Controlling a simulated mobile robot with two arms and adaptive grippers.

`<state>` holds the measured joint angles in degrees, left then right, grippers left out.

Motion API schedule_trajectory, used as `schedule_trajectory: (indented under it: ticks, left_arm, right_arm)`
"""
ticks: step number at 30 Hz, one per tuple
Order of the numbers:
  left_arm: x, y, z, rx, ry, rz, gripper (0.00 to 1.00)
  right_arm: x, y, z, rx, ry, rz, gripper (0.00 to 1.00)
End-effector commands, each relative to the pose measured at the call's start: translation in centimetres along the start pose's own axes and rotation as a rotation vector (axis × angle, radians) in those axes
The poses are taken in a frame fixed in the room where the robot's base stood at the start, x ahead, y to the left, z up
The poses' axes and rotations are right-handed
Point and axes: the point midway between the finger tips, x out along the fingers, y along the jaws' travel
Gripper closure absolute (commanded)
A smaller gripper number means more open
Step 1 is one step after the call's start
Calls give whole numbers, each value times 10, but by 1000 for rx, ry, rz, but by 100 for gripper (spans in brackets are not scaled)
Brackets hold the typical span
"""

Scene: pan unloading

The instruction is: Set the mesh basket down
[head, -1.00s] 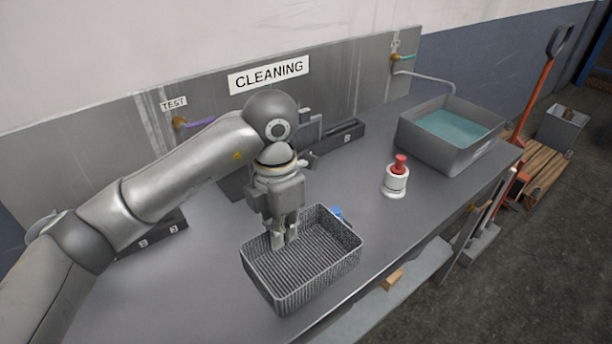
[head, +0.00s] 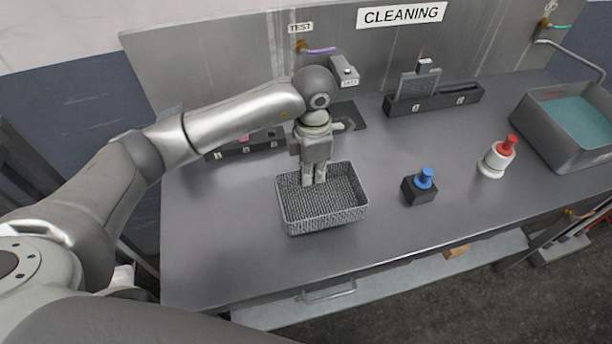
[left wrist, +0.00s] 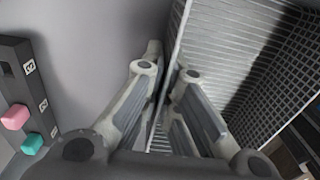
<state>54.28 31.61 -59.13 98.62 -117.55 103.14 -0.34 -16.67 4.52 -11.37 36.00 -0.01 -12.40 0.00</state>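The grey mesh basket (head: 338,214) is upright and level in the middle of the head view, low over or on the grey worktop; I cannot tell whether its base touches. It looks empty. My left gripper (head: 314,182) points down at the basket's far wall. In the left wrist view, the left gripper's fingers (left wrist: 166,85) lie on either side of the mesh basket's wall (left wrist: 225,40), shut on it. My right gripper is not in view.
The worktop (head: 225,265) is clear left of the basket. A black block with a blue knob (head: 422,186) stands to its right, then a white-and-red dispenser (head: 496,158) and a water basin (head: 570,125). Behind are a button box (head: 245,147) and a black rack (head: 435,98).

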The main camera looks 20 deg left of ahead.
Motion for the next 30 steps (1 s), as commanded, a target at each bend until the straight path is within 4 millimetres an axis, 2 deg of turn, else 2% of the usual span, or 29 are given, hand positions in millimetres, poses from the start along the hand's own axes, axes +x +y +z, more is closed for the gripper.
schedule_trajectory:
  ticks: [8,12,15,26,30]
  left_arm:
    - [20,12,-14,-3,3,-2,100]
    - [37,12,-13,-1,1,-3,100]
    - [47,12,-12,0,-1,-1,100]
    - [54,13,-12,0,-1,0,100]
    - [53,13,-12,0,-1,0,84]
  right_arm:
    - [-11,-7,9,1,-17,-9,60]
    - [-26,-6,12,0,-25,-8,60]
    - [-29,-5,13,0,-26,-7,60]
    - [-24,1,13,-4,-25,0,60]
    - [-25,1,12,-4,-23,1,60]
